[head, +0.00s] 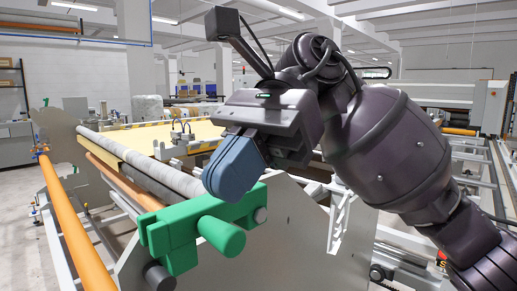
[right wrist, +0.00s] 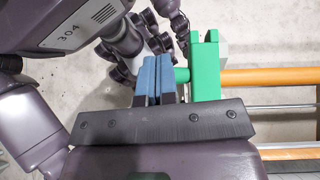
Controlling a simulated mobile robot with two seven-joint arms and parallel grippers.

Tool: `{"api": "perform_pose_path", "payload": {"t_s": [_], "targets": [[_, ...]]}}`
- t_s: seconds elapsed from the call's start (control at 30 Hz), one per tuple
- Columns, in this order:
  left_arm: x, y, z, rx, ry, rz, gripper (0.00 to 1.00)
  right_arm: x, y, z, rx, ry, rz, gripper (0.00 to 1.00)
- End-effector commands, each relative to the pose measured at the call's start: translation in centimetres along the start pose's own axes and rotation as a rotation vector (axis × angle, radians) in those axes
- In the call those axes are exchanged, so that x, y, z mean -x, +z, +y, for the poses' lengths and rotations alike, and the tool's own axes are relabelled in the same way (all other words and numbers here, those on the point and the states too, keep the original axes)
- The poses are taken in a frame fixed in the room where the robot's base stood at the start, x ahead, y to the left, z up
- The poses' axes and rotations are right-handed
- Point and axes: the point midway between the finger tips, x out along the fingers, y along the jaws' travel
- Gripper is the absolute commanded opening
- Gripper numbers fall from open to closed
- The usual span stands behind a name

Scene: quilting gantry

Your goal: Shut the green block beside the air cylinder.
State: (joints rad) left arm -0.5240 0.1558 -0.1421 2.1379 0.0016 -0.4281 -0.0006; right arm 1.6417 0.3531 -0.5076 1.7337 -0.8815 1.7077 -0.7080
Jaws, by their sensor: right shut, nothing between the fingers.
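The green block (head: 172,236) sits at the near end of the machine's rollers, against a grey side plate. A round green peg (head: 222,236) sticks out of it toward me. The block also shows in the right wrist view (right wrist: 206,68). My right gripper (head: 222,182) has blue fingers, shut and empty, just above the block and peg in the head view. In the right wrist view its fingers (right wrist: 157,62) are left of the block, and the peg shows between them. I cannot tell whether they touch. I cannot pick out the air cylinder for certain.
A dark round end (head: 160,277) shows just below the block. An orange bar (head: 75,225) runs along the left, beside long grey rollers (head: 160,165). The grey side plate (head: 290,240) stands right of the block. Bare floor shows at far left.

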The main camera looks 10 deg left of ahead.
Motion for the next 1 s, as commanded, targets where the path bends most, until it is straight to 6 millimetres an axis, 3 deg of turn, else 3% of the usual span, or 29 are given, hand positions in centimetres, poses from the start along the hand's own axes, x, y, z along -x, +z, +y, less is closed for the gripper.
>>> {"api": "perform_pose_path", "payload": {"t_s": [0.4,1.0], "targets": [[0.5,-0.3,-0.1,0.002,-0.003,0.003,0.00,-2.2,-0.4,-0.1,-0.012,0.010,0.212,0.00],[0.5,-0.1,0.0,0.004,-0.002,0.000,0.00,-2.6,-0.8,-0.2,-0.016,0.015,0.247,0.00]]}}
